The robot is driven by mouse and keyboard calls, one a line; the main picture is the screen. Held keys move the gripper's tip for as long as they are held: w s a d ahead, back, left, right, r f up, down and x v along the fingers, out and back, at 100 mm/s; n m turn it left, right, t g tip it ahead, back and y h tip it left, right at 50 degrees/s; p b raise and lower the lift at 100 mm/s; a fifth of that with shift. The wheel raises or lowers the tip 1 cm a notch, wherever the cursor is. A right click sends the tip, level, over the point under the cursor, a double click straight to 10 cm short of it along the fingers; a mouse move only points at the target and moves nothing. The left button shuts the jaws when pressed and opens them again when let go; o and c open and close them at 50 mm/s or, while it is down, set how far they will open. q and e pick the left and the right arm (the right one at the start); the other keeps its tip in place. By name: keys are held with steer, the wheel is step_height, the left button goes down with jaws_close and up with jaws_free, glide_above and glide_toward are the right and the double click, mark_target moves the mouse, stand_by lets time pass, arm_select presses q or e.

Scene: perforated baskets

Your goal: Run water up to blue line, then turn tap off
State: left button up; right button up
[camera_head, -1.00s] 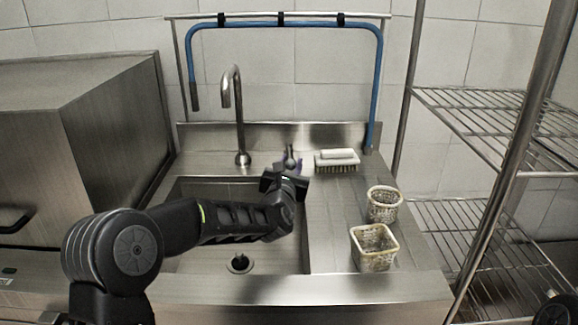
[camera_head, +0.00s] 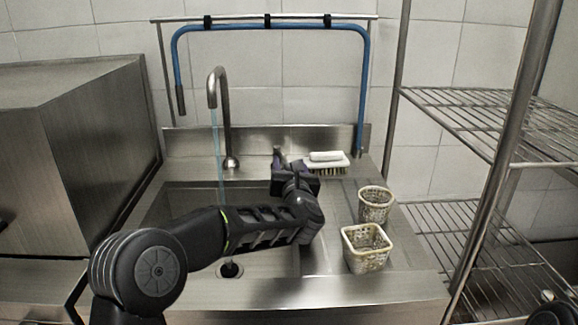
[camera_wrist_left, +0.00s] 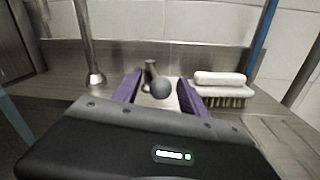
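The curved metal tap (camera_head: 225,120) stands behind the sink (camera_head: 165,215), and a thin bluish stream (camera_head: 220,150) falls from its spout into the sink. My left arm hides part of the basin; I see no clear pooled water or blue line inside it. The tap's lever (camera_wrist_left: 157,82), with a rounded end, shows in the left wrist view between the two purple fingers of my left gripper (camera_wrist_left: 160,92). The fingers are apart, with gaps beside the lever. In the head view my left gripper (camera_head: 287,165) is at the back ledge, right of the spout. My right gripper is not seen.
A white brush (camera_head: 325,157) lies just right of my left gripper. Two perforated baskets (camera_head: 375,205) (camera_head: 366,260) stand on the right counter. A blue hose (camera_head: 270,28) hangs on a rail behind. A wire shelf (camera_head: 490,115) stands right, a steel cabinet (camera_head: 85,150) left.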

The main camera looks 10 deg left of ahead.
arm_select(q)
steer(key=v, duration=0.7)
steer(key=shift+s+b, duration=0.4)
steer(key=shift+d, duration=0.1)
steer(key=shift+c, duration=0.2)
